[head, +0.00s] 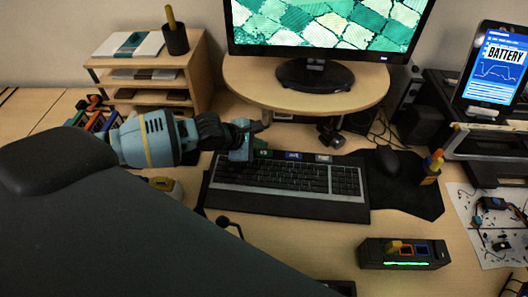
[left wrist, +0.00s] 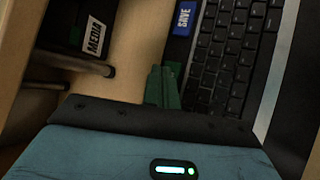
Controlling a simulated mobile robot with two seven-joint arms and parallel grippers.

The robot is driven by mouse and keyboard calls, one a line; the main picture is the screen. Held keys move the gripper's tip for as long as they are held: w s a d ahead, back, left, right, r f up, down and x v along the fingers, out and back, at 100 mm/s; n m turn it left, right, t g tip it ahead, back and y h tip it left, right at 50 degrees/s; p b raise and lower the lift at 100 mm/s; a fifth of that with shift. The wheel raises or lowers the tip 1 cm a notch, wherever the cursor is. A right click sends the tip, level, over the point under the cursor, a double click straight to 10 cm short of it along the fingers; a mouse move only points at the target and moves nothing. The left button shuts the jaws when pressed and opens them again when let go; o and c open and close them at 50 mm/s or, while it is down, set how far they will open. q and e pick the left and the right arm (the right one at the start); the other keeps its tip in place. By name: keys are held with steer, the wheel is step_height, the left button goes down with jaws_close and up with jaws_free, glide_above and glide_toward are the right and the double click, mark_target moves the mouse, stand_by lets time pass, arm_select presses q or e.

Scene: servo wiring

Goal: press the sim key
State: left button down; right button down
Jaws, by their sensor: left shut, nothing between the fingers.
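The keyboard (head: 292,183) lies on the desk below the monitor, with a row of larger coloured keys along its back edge. A green key (head: 262,153), a blue key (head: 293,156) and a pale key (head: 323,158) show there. No label reading "sim" is legible. In the left wrist view the blue key (left wrist: 184,18) reads SAVE. My left gripper (head: 241,153) is shut and empty at the keyboard's back left corner, beside the green key. Its fingers (left wrist: 163,86) also show in the left wrist view; contact with a key cannot be told. My right gripper is not in view.
The monitor stand (head: 314,76) rests on a round wooden shelf (head: 300,98) behind the keyboard. A black box with a green light (head: 403,254) lies in front right. A wooden organizer (head: 205,75) stands left.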

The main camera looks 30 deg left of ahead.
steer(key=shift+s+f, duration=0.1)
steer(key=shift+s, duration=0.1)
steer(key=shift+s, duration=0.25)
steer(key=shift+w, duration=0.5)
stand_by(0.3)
arm_select(q)
steer(key=shift+f, duration=0.2)
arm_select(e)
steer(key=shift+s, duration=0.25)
arm_select(q)
steer(key=shift+f, duration=0.25)
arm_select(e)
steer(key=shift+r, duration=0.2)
arm_select(q)
steer(key=shift+f, duration=0.15)
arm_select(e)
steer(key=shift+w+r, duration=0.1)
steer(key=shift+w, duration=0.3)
